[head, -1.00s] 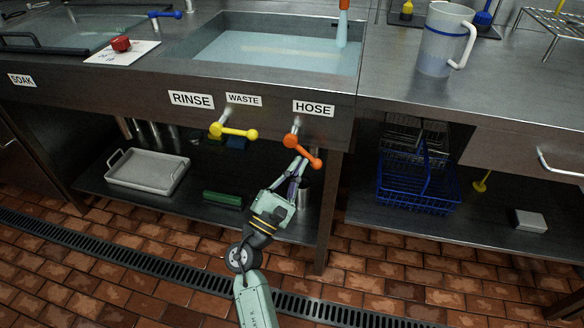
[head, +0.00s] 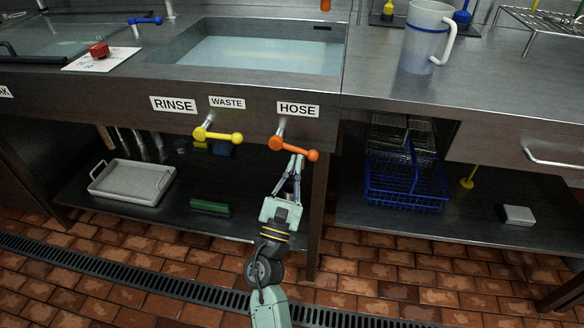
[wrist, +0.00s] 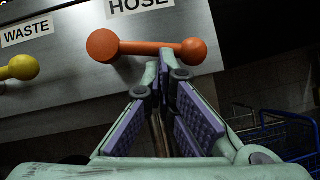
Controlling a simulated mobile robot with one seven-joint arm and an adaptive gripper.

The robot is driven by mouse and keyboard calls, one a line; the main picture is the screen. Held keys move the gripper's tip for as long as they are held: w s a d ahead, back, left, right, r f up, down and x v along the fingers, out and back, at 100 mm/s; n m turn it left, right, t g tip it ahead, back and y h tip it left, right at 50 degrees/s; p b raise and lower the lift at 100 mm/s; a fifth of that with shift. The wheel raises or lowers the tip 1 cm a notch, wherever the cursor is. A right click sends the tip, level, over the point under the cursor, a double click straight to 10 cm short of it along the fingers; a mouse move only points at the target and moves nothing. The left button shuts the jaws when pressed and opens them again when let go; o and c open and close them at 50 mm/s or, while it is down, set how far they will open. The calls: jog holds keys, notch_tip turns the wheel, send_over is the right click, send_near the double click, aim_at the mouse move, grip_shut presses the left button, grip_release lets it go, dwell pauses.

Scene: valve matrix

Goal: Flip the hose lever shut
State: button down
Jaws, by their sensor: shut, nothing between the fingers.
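The orange hose lever (head: 294,149) sits under the HOSE label (head: 298,110) on the sink front. In the wrist view the lever (wrist: 145,47) lies nearly level, with its large hub left and its ball end right. My gripper (head: 298,160) is shut and empty, fingers pointing up at the lever from below. In the wrist view my fingertips (wrist: 166,62) meet at the lever's underside, just left of the ball end. I cannot tell whether they touch it. The orange spout (head: 325,5) shows at the top edge, with no water stream below it.
The yellow WASTE lever (head: 218,136) is close on the left, nearly level. A blue lever (head: 146,20) is at the back left. Below are a shelf with a grey tray (head: 131,181) and a blue wire basket (head: 407,185). A clear jug (head: 424,38) stands on the right counter.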

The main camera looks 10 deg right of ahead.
jog(key=shift+s+d+r, duration=0.1)
jog(key=shift+d+r, duration=0.2)
jog(key=shift+d, duration=0.05)
dwell(1.1)
dwell(0.7)
